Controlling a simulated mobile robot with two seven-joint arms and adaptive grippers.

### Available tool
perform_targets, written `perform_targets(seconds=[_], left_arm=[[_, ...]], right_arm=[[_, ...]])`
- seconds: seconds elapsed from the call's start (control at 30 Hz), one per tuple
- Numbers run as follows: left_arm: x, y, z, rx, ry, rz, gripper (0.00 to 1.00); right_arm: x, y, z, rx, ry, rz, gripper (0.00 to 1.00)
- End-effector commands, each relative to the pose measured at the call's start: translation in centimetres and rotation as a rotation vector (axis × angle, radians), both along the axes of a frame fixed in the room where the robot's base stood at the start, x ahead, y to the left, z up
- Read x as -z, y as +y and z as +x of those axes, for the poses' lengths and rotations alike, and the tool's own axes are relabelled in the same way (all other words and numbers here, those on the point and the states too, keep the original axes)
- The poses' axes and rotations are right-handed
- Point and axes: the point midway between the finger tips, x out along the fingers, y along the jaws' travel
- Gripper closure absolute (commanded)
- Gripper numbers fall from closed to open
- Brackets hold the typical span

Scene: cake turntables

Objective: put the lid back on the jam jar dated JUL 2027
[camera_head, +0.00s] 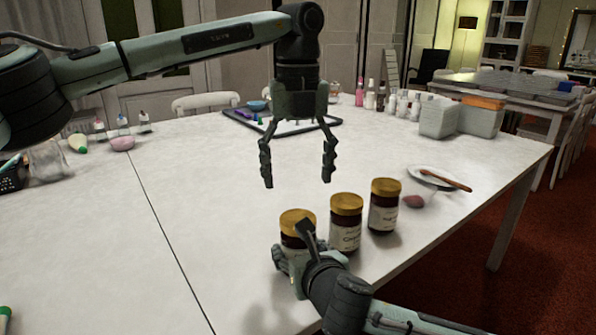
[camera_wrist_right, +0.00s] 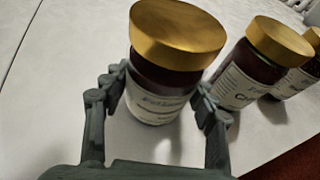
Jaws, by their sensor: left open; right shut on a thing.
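Three dark jam jars with gold lids stand in a slanting row near the table's right edge. The left jar (camera_wrist_right: 152,104) has its gold lid (camera_head: 298,220) on top. The middle jar (camera_head: 345,232) and the right jar (camera_head: 383,215) also carry gold lids. The dates on their labels are too small to read. My right gripper (camera_wrist_right: 160,88) is shut around the left jar's body, below the lid, and partly hides it in the head view. My left gripper (camera_head: 298,183) hangs open and empty, pointing down, above and behind the left jar's lid.

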Motion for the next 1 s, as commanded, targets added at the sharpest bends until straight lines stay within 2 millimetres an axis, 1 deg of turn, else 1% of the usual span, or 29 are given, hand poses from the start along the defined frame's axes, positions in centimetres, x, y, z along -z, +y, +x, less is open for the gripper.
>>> perform_targets(seconds=[0.1,0.47,0.57,0.8,1.0], left_arm=[[0.0,0.0,0.0,-0.041,0.0,0.0,0.25],[0.3,0.0,0.0,-0.043,0.0,0.001,0.25],[1.2,0.0,0.0,-0.042,0.001,0.001,0.25],[4.9,0.0,-0.1,-0.041,0.003,0.001,0.25],[7.2,0.0,0.0,-0.042,0.0,0.0,0.25]], right_arm=[[0.0,0.0,0.0,0.0,0.001,0.0,1.0],[0.0,0.0,0.0,0.0,0.001,0.0,1.0],[0.0,0.0,0.0,0.0,0.001,0.0,1.0],[0.0,0.0,0.0,0.0,0.001,0.0,1.0],[0.0,0.0,0.0,0.0,0.001,0.0,1.0]])
